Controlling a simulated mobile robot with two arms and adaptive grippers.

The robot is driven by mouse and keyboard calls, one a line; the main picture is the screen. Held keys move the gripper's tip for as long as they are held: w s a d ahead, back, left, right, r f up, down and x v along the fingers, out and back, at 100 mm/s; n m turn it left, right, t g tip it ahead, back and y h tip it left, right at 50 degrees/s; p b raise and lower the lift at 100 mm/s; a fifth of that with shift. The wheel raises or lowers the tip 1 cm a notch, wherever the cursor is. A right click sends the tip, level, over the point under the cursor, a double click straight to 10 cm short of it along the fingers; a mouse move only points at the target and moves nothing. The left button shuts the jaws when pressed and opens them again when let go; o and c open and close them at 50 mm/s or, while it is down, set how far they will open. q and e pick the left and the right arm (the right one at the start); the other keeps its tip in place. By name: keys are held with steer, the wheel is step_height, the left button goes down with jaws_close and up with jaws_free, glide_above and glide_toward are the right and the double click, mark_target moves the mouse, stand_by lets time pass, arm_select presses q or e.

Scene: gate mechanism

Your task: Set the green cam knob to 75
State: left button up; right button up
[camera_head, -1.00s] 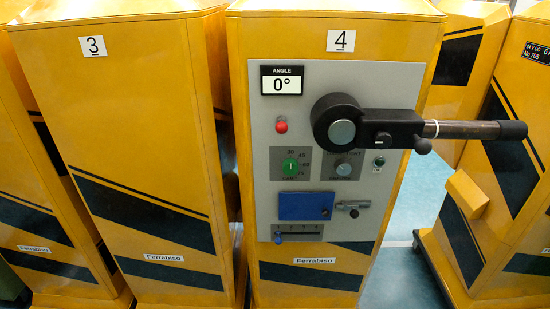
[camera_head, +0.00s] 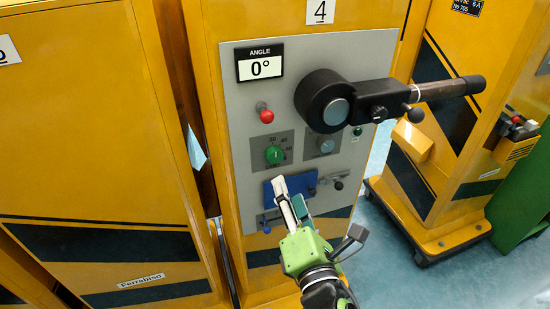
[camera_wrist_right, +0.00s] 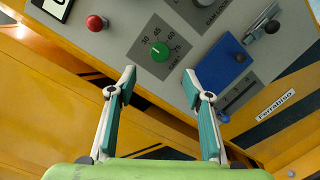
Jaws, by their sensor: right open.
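The green cam knob (camera_head: 274,155) sits on a dark square plate on the grey panel of gate unit 4. In the right wrist view the knob (camera_wrist_right: 160,51) shows a dial with 30, 45, 60 and 75 around it. Its white mark points toward the upper left there, near 30. My right gripper (camera_head: 288,193) is below the knob in the head view, over the blue cover. In the right wrist view its fingers (camera_wrist_right: 158,82) are wide apart and empty, with the knob ahead of the gap, not touched. My left gripper is not in view.
A red button (camera_head: 266,116) is above the knob. A black crank arm (camera_head: 350,98) sticks out at the upper right. A grey cam lock knob (camera_head: 326,145) is to the right, and a blue cover (camera_head: 309,181) is below. The display (camera_head: 260,62) reads 0°.

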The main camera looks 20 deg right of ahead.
mark_target(276, 158)
steer(key=w, duration=1.1)
steer(key=shift+w+d, duration=0.35)
steer(key=shift+w, duration=0.05)
steer(key=c, duration=1.1)
